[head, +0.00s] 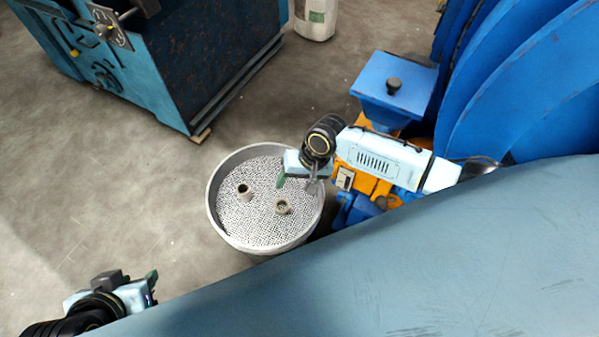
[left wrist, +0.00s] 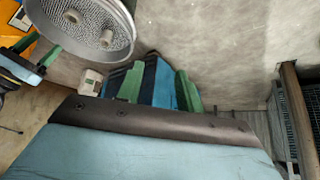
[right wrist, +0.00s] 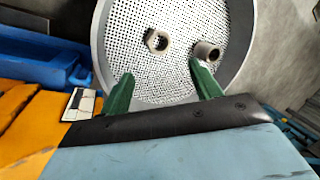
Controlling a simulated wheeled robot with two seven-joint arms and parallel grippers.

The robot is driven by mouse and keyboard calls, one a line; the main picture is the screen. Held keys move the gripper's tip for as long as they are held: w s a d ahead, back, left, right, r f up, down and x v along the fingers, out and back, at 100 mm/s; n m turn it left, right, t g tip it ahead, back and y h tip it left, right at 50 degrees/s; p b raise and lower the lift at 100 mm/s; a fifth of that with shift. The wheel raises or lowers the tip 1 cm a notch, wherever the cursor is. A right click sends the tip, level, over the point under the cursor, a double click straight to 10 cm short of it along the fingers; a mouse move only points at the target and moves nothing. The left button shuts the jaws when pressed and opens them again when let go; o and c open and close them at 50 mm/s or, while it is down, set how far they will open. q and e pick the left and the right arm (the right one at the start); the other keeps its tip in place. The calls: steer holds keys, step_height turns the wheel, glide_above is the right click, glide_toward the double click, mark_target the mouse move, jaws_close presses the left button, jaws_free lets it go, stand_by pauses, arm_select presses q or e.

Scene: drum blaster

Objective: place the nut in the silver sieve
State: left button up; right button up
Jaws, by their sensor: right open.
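The silver sieve (head: 232,232) is a round pan with a perforated bottom on the floor side of the blue drum. Two nuts rest on its mesh: one on the left (head: 244,192) and one right of centre (head: 282,207). In the right wrist view, a hexagonal nut (right wrist: 157,40) and a more cylindrical one (right wrist: 207,52) lie apart on the mesh. My right gripper (head: 298,183) is open and empty above the sieve's right part; its green fingers (right wrist: 162,88) show nothing between them. My left gripper (head: 152,285) is away at lower left, its fingers (left wrist: 159,90) apart.
A large blue drum machine (head: 520,80) with an orange base stands at the right. A teal block-like machine (head: 190,60) stands at the upper left. A pale canister (head: 316,18) is at the top. The concrete floor (head: 110,190) left of the sieve is clear.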

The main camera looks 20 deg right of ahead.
steer(key=s+a+r+n+t+p, duration=0.1)
steer(key=s+a+r+n, duration=0.4)
steer(key=s, duration=0.4)
arm_select(q)
steer(key=s+g, duration=0.1)
steer(key=s+a+f+g, duration=0.1)
steer(key=s, duration=0.1)
steer(key=s+f+g, duration=0.1)
steer(key=shift+s+a+y, duration=0.2)
steer(key=shift+a+y, duration=0.2)
arm_select(e)
steer(key=s+d+r+t+h, duration=0.1)
steer(key=s+d+r+h, duration=0.2)
steer(key=s+d+r, duration=0.4)
steer(key=s+d, duration=0.2)
steer(key=d, duration=0.2)
steer(key=shift+s+d+t+h, duration=0.25)
steer(key=shift+s+t+h, duration=0.05)
steer(key=shift+s, duration=0.05)
arm_select(q)
steer(key=shift+f, duration=0.1)
